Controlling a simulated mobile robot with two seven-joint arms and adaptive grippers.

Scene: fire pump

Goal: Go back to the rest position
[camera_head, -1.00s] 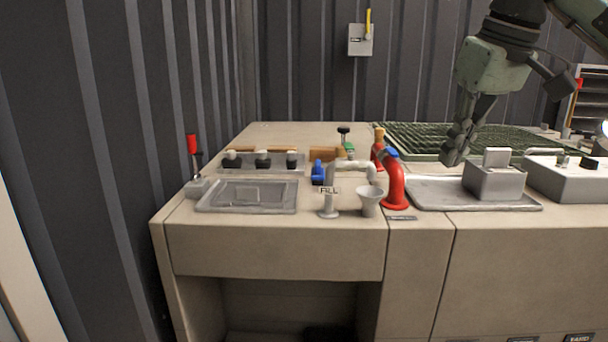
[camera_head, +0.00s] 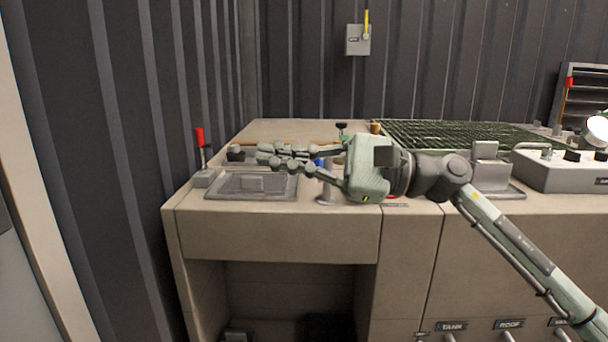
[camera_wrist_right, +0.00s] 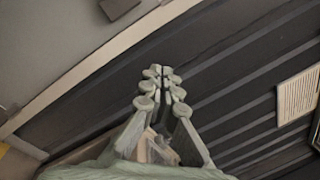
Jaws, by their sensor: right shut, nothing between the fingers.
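My right gripper (camera_head: 270,158) reaches in from the lower right in the head view and points left, in front of the counter's back part. Its fingers are together with nothing between them. In the right wrist view the fingers (camera_wrist_right: 163,85) also show close together and empty, against the dark ribbed wall (camera_wrist_right: 230,75). The gripper and wrist hide most of the red pipe, the white funnel and part of the black-knobbed panel. My left gripper is not in view.
The beige counter (camera_head: 280,235) spans the view. A red-handled lever (camera_head: 200,148) and a grey tray (camera_head: 235,186) are at its left end. A green grating (camera_head: 460,136) and grey control box (camera_head: 560,170) are at the right. A yellow-handled switch box (camera_head: 358,40) hangs on the wall.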

